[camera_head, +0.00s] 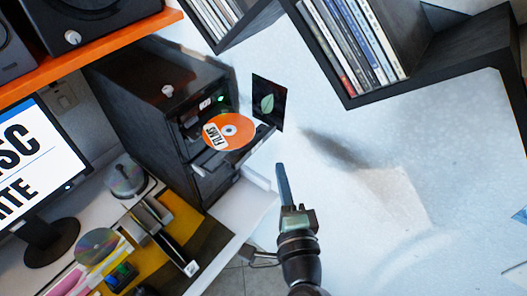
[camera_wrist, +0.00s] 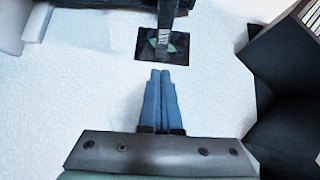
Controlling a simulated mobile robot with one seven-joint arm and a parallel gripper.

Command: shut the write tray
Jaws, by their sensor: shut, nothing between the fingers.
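A black disc tower (camera_head: 160,100) stands on the white desk at the left in the head view. A tray (camera_head: 258,139) is out of its front, with an orange disc (camera_head: 240,120) marked "FILMS" on it. A second grey drawer front (camera_head: 205,163) shows below; no label tells which is the write tray. My gripper (camera_head: 281,168) is shut and empty, to the right of and below the tray, apart from it. In the wrist view my shut blue fingers (camera_wrist: 160,75) point at a grey-and-dark bar (camera_wrist: 167,20), perhaps the tray.
A dark card with a green leaf (camera_head: 268,100) is just beyond the tray by the white wall. Black shelves (camera_head: 435,75) with disc cases are at upper right. A monitor (camera_head: 40,165) and loose discs (camera_head: 97,246) are at left. The space right of my gripper is clear.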

